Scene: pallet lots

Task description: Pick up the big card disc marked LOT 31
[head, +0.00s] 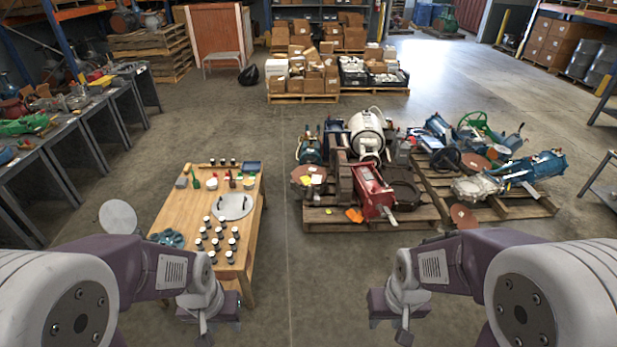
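No LOT 31 marking is readable, so I cannot tell which disc it is. Round brown-red discs show at the pallets: one (300,174) at the left pallet's rear left, one (463,216) at the front between the pallets, one (498,151) on the right pallet. A pale grey disc (117,217) shows left of the wooden table, and a grey round plate with dark handles (233,207) lies on it. My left gripper (207,326) is low by the table's near end. My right gripper (402,328) is over bare floor. Their finger gaps are not clear.
The wooden table (175,208) holds several small dark-and-white cylinders and tools. Two pallets of machinery stand right of centre, including a red machine (373,190). Benches line the left. Boxes on a pallet (302,98) stand behind. The central floor (330,280) is clear.

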